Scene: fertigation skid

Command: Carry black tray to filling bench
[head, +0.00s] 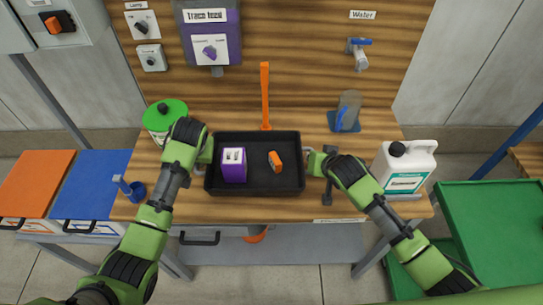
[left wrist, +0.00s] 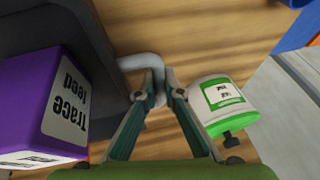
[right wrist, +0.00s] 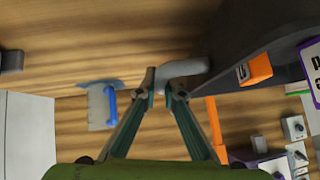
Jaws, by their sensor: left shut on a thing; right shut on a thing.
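The black tray (head: 262,181) is over the middle of the wooden bench; I cannot tell if it touches the top. It holds a purple Trace feed box (head: 234,166) and a small orange item (head: 275,160). My left gripper (head: 205,158) is shut on the tray's left handle, which shows grey in the left wrist view (left wrist: 142,64). My right gripper (head: 314,161) is shut on the right handle, seen in the right wrist view (right wrist: 188,69). The tray looks about level.
A green-topped container (head: 166,116) stands behind my left arm, a white jug (head: 404,168) at the bench's right. A blue holder (head: 131,188) is front left.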

